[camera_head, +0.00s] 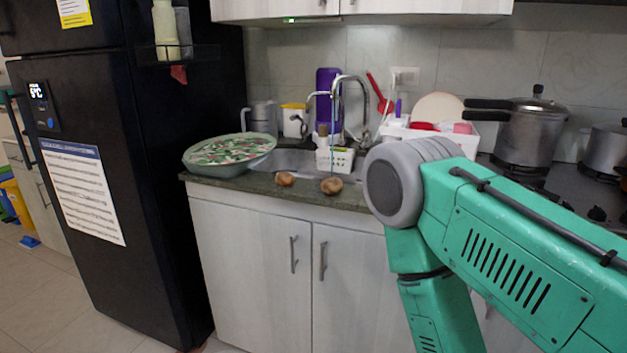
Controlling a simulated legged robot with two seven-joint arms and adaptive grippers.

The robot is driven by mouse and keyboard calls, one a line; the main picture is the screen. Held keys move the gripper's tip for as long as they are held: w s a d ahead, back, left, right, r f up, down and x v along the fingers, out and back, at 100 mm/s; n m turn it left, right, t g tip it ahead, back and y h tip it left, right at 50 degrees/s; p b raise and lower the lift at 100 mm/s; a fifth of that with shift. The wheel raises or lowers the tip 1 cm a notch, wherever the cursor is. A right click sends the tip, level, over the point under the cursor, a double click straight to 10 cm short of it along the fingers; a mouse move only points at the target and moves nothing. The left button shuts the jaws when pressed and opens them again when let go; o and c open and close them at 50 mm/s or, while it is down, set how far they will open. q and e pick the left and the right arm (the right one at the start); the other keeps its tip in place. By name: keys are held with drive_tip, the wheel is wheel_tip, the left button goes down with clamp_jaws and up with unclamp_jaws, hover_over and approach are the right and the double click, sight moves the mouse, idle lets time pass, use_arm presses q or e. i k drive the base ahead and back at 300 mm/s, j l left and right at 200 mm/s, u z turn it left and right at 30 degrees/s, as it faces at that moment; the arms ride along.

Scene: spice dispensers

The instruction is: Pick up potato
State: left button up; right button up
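Two brown potatoes sit on the dark counter's front edge, before the sink. The left potato (285,179) is near the large bowl. The right potato (331,186) is a little further right. My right arm comes in from the right and bends down in front of the cabinets. Its gripper is below the picture, out of view. My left gripper is not in view either. Nothing visible touches the potatoes.
A large patterned bowl (229,154) stands left of the potatoes on the counter (240,183). A black fridge (130,190) stands at the left. A faucet (351,100) and a white basket (335,160) are behind the potatoes. A pressure cooker (529,135) is at the right.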

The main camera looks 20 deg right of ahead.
sight(283, 178)
drive_tip(key=i+l+z, duration=0.1)
drive_tip(key=z, duration=0.3)
drive_tip(key=i+z, duration=0.25)
drive_tip(key=z, duration=0.2)
drive_tip(key=i+z, duration=0.2)
drive_tip(key=z, duration=0.2)
